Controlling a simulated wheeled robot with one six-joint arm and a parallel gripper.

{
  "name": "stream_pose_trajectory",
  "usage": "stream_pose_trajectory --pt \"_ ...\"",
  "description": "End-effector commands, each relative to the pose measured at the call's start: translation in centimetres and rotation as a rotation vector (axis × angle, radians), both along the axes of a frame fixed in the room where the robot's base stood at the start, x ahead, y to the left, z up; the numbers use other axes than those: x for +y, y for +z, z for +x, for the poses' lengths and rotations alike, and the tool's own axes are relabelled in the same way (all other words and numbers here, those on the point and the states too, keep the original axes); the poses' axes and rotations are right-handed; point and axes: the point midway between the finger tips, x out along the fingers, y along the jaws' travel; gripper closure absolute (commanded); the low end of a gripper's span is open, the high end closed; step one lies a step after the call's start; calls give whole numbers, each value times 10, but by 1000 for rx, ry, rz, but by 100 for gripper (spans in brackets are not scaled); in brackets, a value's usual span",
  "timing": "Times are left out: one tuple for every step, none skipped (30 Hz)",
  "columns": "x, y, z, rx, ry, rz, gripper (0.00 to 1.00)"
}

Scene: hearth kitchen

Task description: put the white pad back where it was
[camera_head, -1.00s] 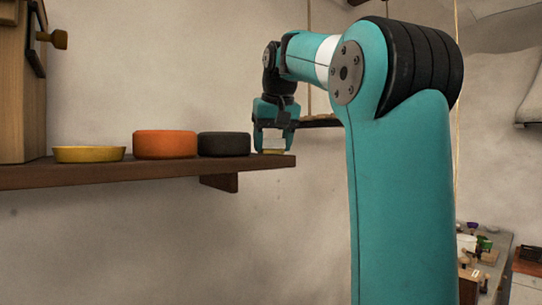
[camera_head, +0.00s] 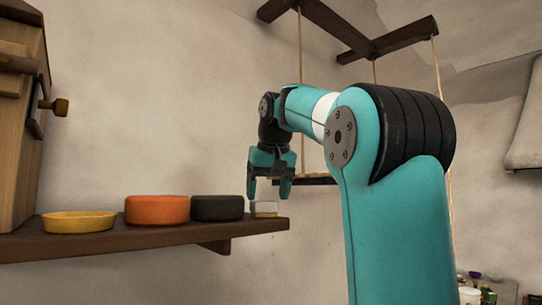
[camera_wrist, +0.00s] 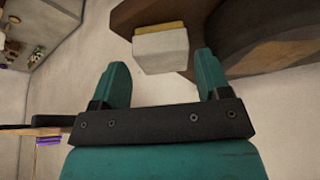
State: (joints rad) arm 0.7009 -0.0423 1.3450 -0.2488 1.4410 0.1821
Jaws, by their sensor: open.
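The white pad (camera_head: 265,208) is a small pale block near the right end of the wooden shelf (camera_head: 150,237), with a yellow part showing on it or against it. It also shows in the wrist view (camera_wrist: 160,52), with a yellow strip along its far edge. My gripper (camera_head: 269,188) is open and empty just above the pad, fingers pointing down. In the wrist view, my two fingers (camera_wrist: 161,66) are apart, and the pad lies beyond the gap between them.
A dark round container (camera_head: 217,208) stands just left of the pad. Further left are an orange round container (camera_head: 157,210), a yellow dish (camera_head: 79,222) and a wooden cabinet (camera_head: 18,110). A hanging wooden frame (camera_head: 325,25) is behind the arm.

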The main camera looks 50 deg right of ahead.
Motion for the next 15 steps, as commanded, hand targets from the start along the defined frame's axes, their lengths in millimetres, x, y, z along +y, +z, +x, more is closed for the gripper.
stream_pose_trajectory --pt "2 21 -4 0 -1 -1 30" --pt "4 27 -6 0 0 -1 30" --pt "5 34 -8 0 -1 0 30" --pt "7 39 -10 0 -1 0 30" --pt "8 44 -12 0 -1 0 30" --pt "10 50 -14 0 -1 0 30" --pt "11 54 -15 0 0 0 30" --pt "12 58 -17 0 0 0 30" --pt "13 63 -19 0 -1 0 30" --pt "14 66 -20 1 -1 1 30" --pt "15 69 -21 0 -1 0 30" --pt "15 72 -23 0 -1 0 30" --pt "16 74 -24 0 -1 0 30" --pt "17 76 -25 0 -1 0 30" --pt "18 78 -25 1 0 -1 30"
